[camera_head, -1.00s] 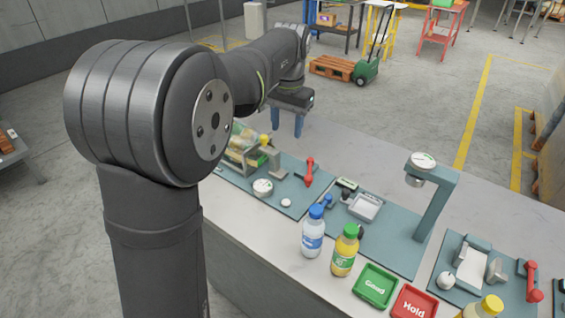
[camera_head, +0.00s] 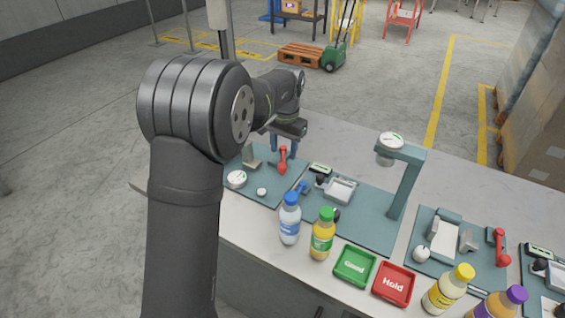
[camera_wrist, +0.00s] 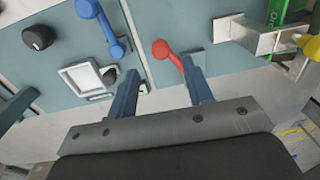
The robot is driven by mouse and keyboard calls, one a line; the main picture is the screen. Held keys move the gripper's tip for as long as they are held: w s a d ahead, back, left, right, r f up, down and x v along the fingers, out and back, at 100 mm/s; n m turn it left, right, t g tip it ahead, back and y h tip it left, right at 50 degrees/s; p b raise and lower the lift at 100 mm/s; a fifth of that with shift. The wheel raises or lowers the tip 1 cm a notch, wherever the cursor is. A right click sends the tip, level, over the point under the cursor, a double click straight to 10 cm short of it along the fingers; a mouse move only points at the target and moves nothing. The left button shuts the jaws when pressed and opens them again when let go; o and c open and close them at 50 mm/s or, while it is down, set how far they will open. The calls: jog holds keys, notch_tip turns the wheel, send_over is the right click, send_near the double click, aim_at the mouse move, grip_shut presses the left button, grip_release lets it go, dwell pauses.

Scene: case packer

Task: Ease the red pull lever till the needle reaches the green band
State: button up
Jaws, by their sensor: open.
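A red pull lever (camera_head: 283,162) with a ball end stands on the left teal plate. In the wrist view the red lever (camera_wrist: 166,52) lies just beyond the fingertips, nearer the right finger. My gripper (camera_head: 284,143), with blue fingers, is open and empty at the lever's far side. In the wrist view the open gripper (camera_wrist: 160,68) shows a wide gap between its fingers. I cannot tell whether a finger touches the lever. A round white gauge (camera_head: 236,179) sits on the same plate; its needle and green band are too small to read.
Bottles (camera_head: 322,236) and Good (camera_head: 354,265) and Hold (camera_head: 393,285) trays line the front edge.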

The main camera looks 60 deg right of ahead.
aim_at(283, 165)
notch_tip(283, 165, down, 6)
jog(key=shift+w+f, duration=0.1)
jog(key=shift+w, duration=0.05)
jog(key=shift+c, duration=0.5)
grip_shut()
